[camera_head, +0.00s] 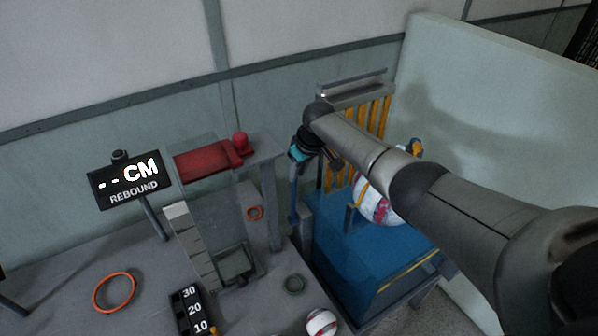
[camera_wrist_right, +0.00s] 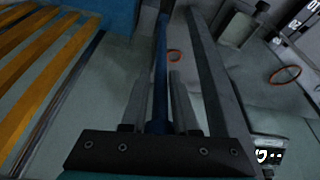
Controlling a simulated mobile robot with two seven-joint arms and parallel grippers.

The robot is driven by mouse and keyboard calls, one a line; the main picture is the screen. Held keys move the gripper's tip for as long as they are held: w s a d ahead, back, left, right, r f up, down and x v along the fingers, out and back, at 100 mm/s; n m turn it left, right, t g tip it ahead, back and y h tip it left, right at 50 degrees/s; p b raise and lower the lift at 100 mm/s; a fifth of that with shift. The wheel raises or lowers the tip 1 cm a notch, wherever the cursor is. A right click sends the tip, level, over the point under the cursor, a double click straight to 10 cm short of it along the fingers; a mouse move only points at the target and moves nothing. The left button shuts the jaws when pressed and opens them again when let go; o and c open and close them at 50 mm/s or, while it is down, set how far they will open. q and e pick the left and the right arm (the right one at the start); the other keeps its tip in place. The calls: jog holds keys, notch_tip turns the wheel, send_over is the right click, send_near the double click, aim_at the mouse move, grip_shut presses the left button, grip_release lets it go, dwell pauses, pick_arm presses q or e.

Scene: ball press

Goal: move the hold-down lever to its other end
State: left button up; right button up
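I cannot tell for sure which part is the hold-down lever. A white and red ball (camera_head: 378,204) sits at the blue stand (camera_head: 340,246), partly hidden behind my right arm, with small orange parts (camera_head: 416,148) beside it. My right gripper (camera_head: 320,158) hangs at the left front of the orange slatted rack, above the blue stand. In the right wrist view its fingers (camera_wrist_right: 160,88) are apart, with a blue bar (camera_wrist_right: 161,50) showing between them; contact with it cannot be told. My left gripper is not in view.
The orange slats (camera_head: 378,117) stand behind the arm, and a pale panel (camera_head: 490,110) at the right. A grey frame with a red block (camera_head: 205,160) and the rebound sign (camera_head: 128,181) stand left. A second ball (camera_head: 321,323) and an orange ring (camera_head: 114,293) lie in front.

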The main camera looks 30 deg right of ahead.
jog(key=o, duration=0.3)
jog(key=shift+w+a+r, duration=0.45)
jog(key=shift+w, duration=0.2)
jog(key=shift+f, duration=0.15)
jog(key=shift+s+d+f, duration=0.1)
jog(key=shift+d, duration=0.05)
jog(key=shift+s+d+r, duration=0.1)
jog(key=shift+s+r, duration=0.1)
jog(key=shift+r, duration=0.3)
jog(key=p+v, duration=0.1)
jog(key=v, duration=1.3)
jog(key=shift+p, duration=0.4)
jog(key=shift+s, duration=0.15)
